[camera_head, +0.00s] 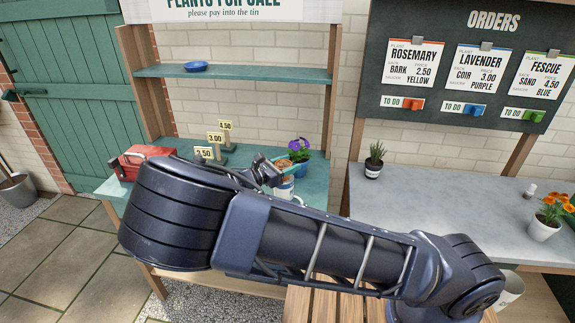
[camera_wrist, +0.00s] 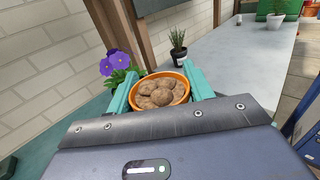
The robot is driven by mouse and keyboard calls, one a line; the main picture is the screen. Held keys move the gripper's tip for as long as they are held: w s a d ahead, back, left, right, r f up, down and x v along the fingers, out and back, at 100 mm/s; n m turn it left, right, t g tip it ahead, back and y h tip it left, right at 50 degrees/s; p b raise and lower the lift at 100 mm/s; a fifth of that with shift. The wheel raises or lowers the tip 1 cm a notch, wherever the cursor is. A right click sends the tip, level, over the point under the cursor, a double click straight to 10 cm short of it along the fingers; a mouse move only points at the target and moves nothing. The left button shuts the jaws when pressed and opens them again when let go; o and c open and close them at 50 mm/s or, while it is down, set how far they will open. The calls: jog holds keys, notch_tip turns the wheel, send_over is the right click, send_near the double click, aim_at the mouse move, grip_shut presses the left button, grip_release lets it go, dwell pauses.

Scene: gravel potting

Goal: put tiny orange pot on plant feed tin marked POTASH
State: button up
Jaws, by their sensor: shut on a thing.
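The tiny orange pot (camera_wrist: 176,76), filled with brown rounded lumps, is between the teal fingers of my gripper (camera_wrist: 158,88) in the wrist view. My gripper is shut on it. In the head view the pot (camera_head: 284,162) shows small at the end of my arm, over the teal bench. A pale tin (camera_head: 285,187) stands just below it, partly hidden by my arm; its marking cannot be read. I cannot tell whether pot and tin touch.
A purple-flowered plant in a blue pot (camera_head: 301,167) stands close beside the orange pot. Yellow price markers (camera_head: 216,139) and a red box (camera_head: 137,160) are on the teal bench (camera_head: 183,146). A grey table (camera_head: 430,198) with potted plants is at right.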

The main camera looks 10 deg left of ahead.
jog(key=shift+f, duration=0.1)
jog(key=o, duration=1)
jog(key=shift+s+a, duration=0.1)
jog(key=v, duration=1.1)
jog(key=shift+s+a, duration=0.25)
jog(key=shift+s, duration=0.05)
